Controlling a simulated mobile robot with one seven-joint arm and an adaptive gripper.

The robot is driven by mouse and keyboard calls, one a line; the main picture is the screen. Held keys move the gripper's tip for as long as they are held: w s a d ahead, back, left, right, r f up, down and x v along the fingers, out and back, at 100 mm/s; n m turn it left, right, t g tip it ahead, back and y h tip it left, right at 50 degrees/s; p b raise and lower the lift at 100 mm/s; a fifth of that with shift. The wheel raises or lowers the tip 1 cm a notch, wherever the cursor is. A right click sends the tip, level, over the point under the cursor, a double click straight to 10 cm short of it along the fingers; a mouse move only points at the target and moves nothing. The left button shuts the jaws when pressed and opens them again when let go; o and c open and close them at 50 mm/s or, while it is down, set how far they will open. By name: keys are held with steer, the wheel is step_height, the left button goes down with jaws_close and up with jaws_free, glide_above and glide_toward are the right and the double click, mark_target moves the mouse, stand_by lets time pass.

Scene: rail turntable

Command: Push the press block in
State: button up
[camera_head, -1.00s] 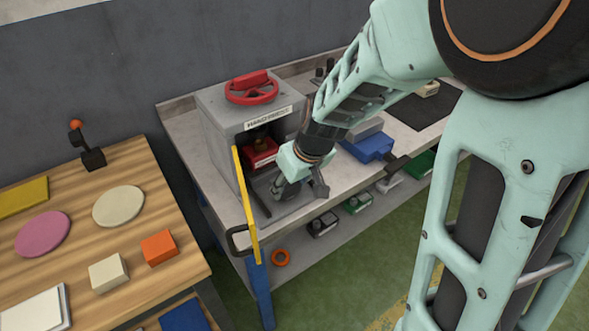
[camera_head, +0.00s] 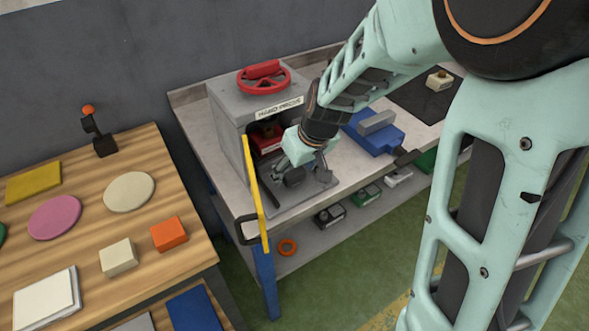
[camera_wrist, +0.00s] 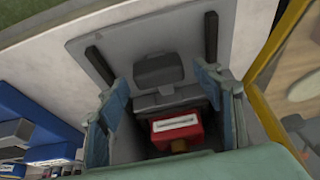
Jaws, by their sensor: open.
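The hand press (camera_head: 230,125) is a grey box with a red wheel on top and an open front. A red block (camera_head: 266,138) with a pale label sits inside the opening, partly hidden by my gripper. In the wrist view the red block (camera_wrist: 183,133) has a grey piece and a dark grey block (camera_wrist: 158,70) in front of it, over the press's grey base plate. My gripper (camera_head: 303,172) is open, low at the press front. In the wrist view its fingers (camera_wrist: 164,78) stand either side of these parts; contact cannot be told.
A blue vise (camera_head: 372,135) is to the right on the grey bench (camera_head: 345,180). Two dark rails flank the base plate. A wooden table (camera_head: 85,230) with flat coloured pieces is at left.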

steer(key=v, duration=0.7)
steer(key=shift+r, duration=0.2)
